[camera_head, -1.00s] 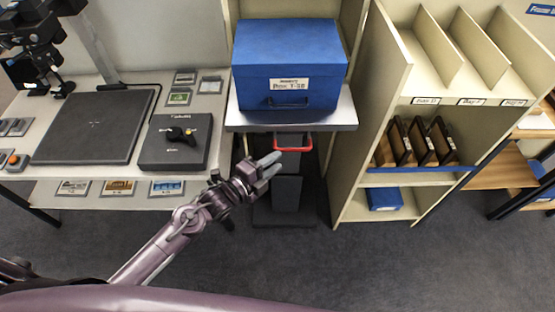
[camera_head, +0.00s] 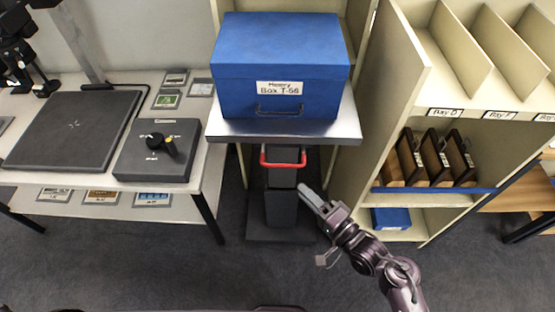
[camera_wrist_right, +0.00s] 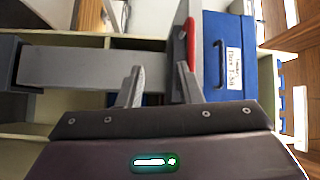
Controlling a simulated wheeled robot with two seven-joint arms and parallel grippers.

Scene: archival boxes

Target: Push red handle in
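The red handle (camera_head: 283,165) is a U-shaped bar sticking out at the front of a dark column (camera_head: 281,205), just below the front edge of the metal platform (camera_head: 345,125). My right gripper (camera_head: 312,197) comes in from the lower right. It is in front of and slightly right of the handle, apart from it in the head view. In the right wrist view, its two fingers (camera_wrist_right: 160,87) stand apart with nothing gripped between them. The red handle (camera_wrist_right: 191,45) shows there beyond the right-hand finger. My left gripper is not in view.
A blue box (camera_head: 280,65) labelled Box T-56 sits on the platform. A table (camera_head: 205,160) with a dark pad and a knob box stands left. A cream shelf unit (camera_head: 385,100) stands close on the right. The floor in front is clear.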

